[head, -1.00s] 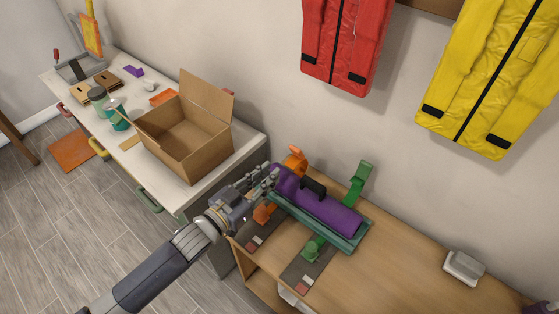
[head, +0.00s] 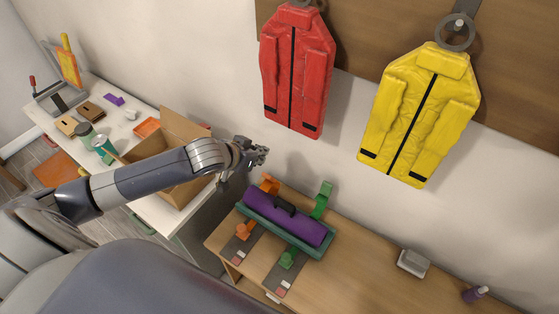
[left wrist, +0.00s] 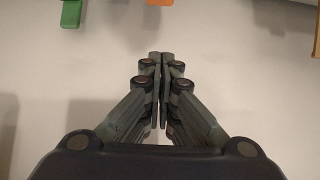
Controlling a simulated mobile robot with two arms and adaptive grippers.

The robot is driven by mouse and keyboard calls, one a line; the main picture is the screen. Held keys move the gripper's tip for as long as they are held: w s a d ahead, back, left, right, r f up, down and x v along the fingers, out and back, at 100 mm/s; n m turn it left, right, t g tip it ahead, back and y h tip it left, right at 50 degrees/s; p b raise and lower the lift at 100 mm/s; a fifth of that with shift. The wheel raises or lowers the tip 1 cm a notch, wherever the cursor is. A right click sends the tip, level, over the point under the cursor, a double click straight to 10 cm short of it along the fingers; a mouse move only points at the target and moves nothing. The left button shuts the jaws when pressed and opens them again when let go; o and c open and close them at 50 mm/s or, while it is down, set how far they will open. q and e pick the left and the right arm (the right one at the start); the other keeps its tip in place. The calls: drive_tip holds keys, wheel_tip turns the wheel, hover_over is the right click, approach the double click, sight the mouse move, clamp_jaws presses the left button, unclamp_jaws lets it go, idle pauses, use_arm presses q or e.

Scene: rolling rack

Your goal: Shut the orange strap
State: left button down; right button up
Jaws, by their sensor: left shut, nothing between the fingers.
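The orange strap has an upright rear part (head: 269,184) behind the purple roll and a front part (head: 244,231) in front of it. The two parts stand apart, with the roll between them. The purple roll (head: 300,222) with a black handle lies in a teal cradle (head: 317,254) on the wooden bench. A green strap (head: 321,198) stands open at the roll's right side. My left gripper (head: 262,155) is shut and empty, raised above and behind the orange strap near the wall. It also shows in the left wrist view (left wrist: 162,60). My right gripper is out of view.
A cardboard box (head: 184,125) stands on the white counter behind my left arm. Red (head: 297,70) and yellow (head: 420,115) jackets hang on the wall. A grey-white block (head: 413,263) and a purple bottle (head: 474,294) stand on the bench, right.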

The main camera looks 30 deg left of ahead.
sight(270, 185)
use_arm(q)
drive_tip(key=w+f+p, duration=0.1)
drive_tip(key=f, duration=0.1)
drive_tip(key=w+f+p, duration=0.1)
drive_tip(key=f, duration=0.2)
drive_tip(key=w+f+p, duration=0.1)
drive_tip(key=w+f, duration=0.1)
drive_tip(key=f, duration=0.1)
drive_tip(key=shift+d+p, duration=0.25)
drive_tip(key=shift+p, duration=0.05)
drive_tip(key=shift+s+f, duration=0.1)
drive_tip(key=shift+s, duration=0.35)
drive_tip(key=shift+f, duration=0.1)
drive_tip(key=shift+w, duration=0.1)
drive_tip(key=shift+f, duration=0.1)
